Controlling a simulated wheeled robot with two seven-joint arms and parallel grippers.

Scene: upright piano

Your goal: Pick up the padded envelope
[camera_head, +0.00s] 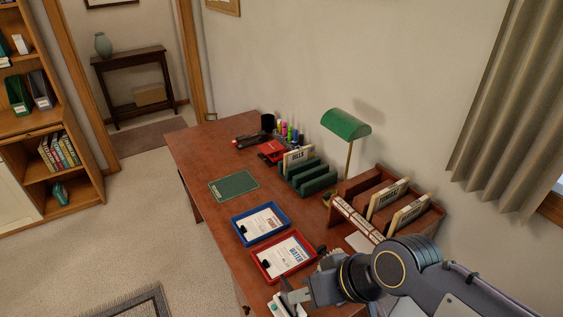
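I cannot make out the padded envelope for certain. A pale flat item (358,242) lies on the desk by the wooden sorter, partly hidden by my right arm; I cannot tell if it is the envelope. My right gripper (288,296) is low over the desk's near end, beside the red tray. It is small and partly hidden by its own body, so its opening is unclear. A white and green object (280,307) shows at its fingers; whether they touch it is unclear. My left gripper is out of view.
The wooden desk (206,158) holds a red tray (264,268), a blue tray (238,232), a green mat (234,186), green racks (318,184), a green lamp (346,123) and a wooden sorter (368,183) with files. Open carpet lies left of the desk.

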